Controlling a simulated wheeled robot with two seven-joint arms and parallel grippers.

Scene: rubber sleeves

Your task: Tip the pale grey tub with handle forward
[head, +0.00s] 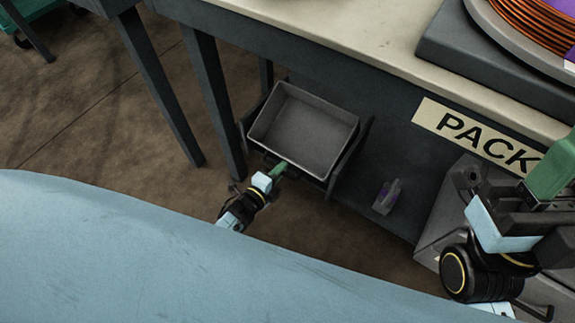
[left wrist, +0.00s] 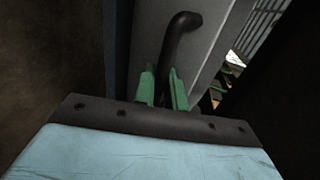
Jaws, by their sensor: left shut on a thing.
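The pale grey tub (head: 303,128) sits tilted in a dark frame under the bench in the head view, its open empty inside facing up towards me. My left gripper (head: 277,171) is at the tub's near side, low down. In the left wrist view, the green fingers of my left gripper (left wrist: 164,92) are shut on the dark bent handle (left wrist: 185,22), in front of the tub's grey wall (left wrist: 210,50). The lower part of the handle is hidden between the fingers. My right gripper (head: 552,165) is at the right edge, well away from the tub; its finger gap is not clear.
The bench top (head: 370,30) overhangs the tub, with a dark bench leg (head: 212,85) close at its left. A PACK sign (head: 480,135) is on the bench front. Bare floor lies to the left.

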